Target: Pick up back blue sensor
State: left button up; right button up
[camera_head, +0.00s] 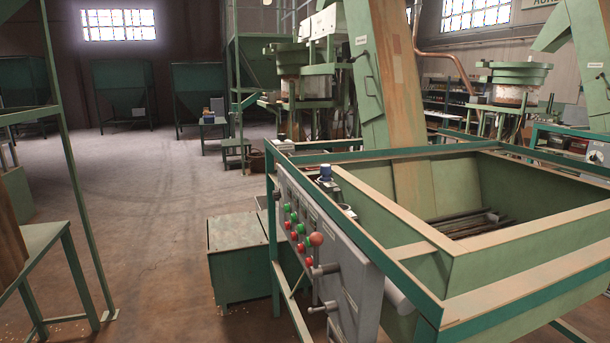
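A small blue-topped sensor (325,172) stands upright near the back left corner of the green hopper (480,274). It sits on a dark mount at the frame's left side, above the control panel. A small pale fitting (347,211) lies nearer along the same side; its details are too small to tell. I see only one clearly blue sensor top. Neither of my grippers shows in this view.
The grey control panel (345,279) has red and green buttons, a red-knobbed lever (316,240) and handles that stick out. A green box (240,259) stands on the floor beside it. The floor (150,230) to the left is largely clear. A chute (403,85) rises behind the hopper.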

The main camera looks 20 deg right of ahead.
aim_at(325, 169)
jog(key=i+j, duration=0.7)
jog(key=j, duration=0.2)
jog(key=j+z, duration=0.1)
jog(key=z, duration=0.3)
jog(key=i+j+z, duration=0.1)
jog(key=z, duration=0.35)
jog(key=j+z, duration=0.15)
jog(key=z, duration=0.25)
